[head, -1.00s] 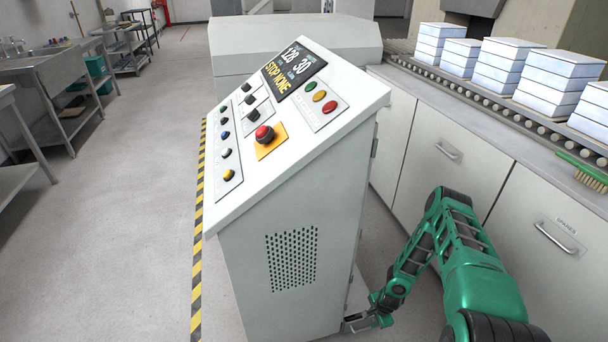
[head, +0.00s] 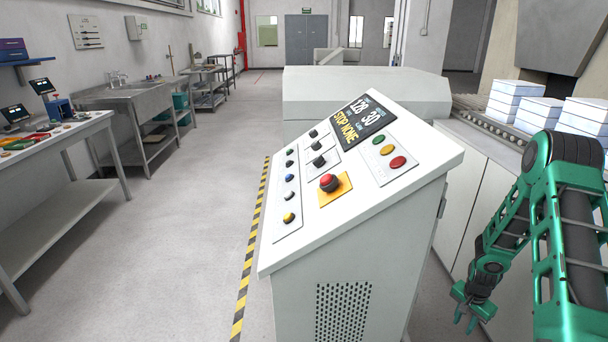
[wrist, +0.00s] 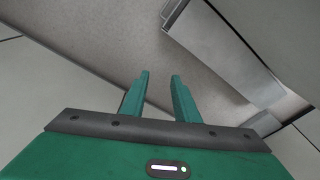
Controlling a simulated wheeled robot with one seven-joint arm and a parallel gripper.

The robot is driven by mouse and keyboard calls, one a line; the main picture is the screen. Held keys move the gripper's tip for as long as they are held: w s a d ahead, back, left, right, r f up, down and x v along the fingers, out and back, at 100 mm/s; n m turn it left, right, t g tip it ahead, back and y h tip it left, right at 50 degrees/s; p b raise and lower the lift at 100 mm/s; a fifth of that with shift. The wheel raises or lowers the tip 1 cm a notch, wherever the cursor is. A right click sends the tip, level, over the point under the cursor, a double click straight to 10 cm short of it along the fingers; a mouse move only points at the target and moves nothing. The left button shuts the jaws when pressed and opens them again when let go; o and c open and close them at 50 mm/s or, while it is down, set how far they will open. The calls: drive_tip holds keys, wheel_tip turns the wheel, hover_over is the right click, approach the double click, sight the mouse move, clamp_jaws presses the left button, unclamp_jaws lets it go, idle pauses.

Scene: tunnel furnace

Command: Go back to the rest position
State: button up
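My gripper (head: 466,318) hangs at the lower right in the head view, fingers pointing down, beside the right side of the control console (head: 345,235). In the wrist view its two green fingers (wrist: 158,90) stand apart with nothing between them. Grey floor and pale panel faces show beyond the fingertips. My green arm is bent at the right of the head view, in front of the cabinets. The gripper appears apart from the console.
The console carries a red stop button (head: 329,183) and a display (head: 366,120). A roller conveyor (head: 487,122) with stacked white blocks (head: 516,98) runs at the right. A workbench (head: 62,140) and a sink (head: 133,92) stand at the left. The floor between is clear.

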drive_tip(key=s+a+r+n, duration=0.1)
drive_tip(key=s+r, duration=0.2)
drive_tip(key=r, duration=0.6)
drive_tip(key=s+r+n, duration=0.1)
drive_tip(key=s+r, duration=0.3)
drive_tip(key=r, duration=0.6)
drive_tip(key=s+a+r+n, duration=0.1)
drive_tip(key=s+r, duration=0.2)
drive_tip(key=r, duration=0.6)
drive_tip(key=s+a+r+n, duration=0.1)
drive_tip(key=s+a+r, duration=0.2)
drive_tip(key=s, duration=0.4)
drive_tip(key=s+a+r+n+y, duration=0.1)
drive_tip(key=s+a+r, duration=0.3)
drive_tip(key=s+r, duration=0.2)
drive_tip(key=s+a+r, duration=0.3)
drive_tip(key=s+r, duration=0.1)
drive_tip(key=s, duration=0.6)
drive_tip(key=shift+a+r+n+g, duration=0.2)
drive_tip(key=shift+r+n+g, duration=0.2)
